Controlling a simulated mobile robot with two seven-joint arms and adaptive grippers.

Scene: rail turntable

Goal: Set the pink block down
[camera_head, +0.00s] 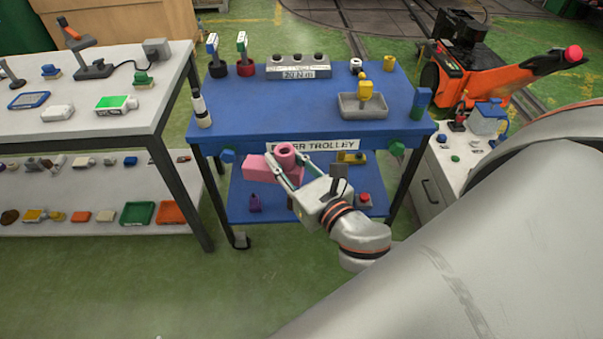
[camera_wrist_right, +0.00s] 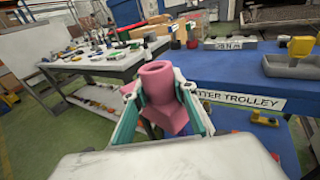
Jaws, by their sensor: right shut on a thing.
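The pink block (camera_head: 262,167) is in the grip of my right gripper (camera_head: 283,168), in front of the blue trolley (camera_head: 300,112). It has a round, hollow-topped knob (camera_head: 286,150) between the fingers and a blocky pink body beside and below it. In the right wrist view the pink block (camera_wrist_right: 160,88) stands between the green-sided fingers of my right gripper (camera_wrist_right: 160,100). It is held in front of the trolley's front edge, and the head view shows the trolley's lower shelf behind and below it. My left gripper is not in view.
The trolley top holds a grey tray (camera_head: 350,112) with a yellow item, a labelled block (camera_head: 298,72) and a white-and-black bottle (camera_head: 201,108). A white table (camera_head: 70,130) with several items stands at left. A white cabinet (camera_head: 428,188) stands at right. The trolley's top middle is clear.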

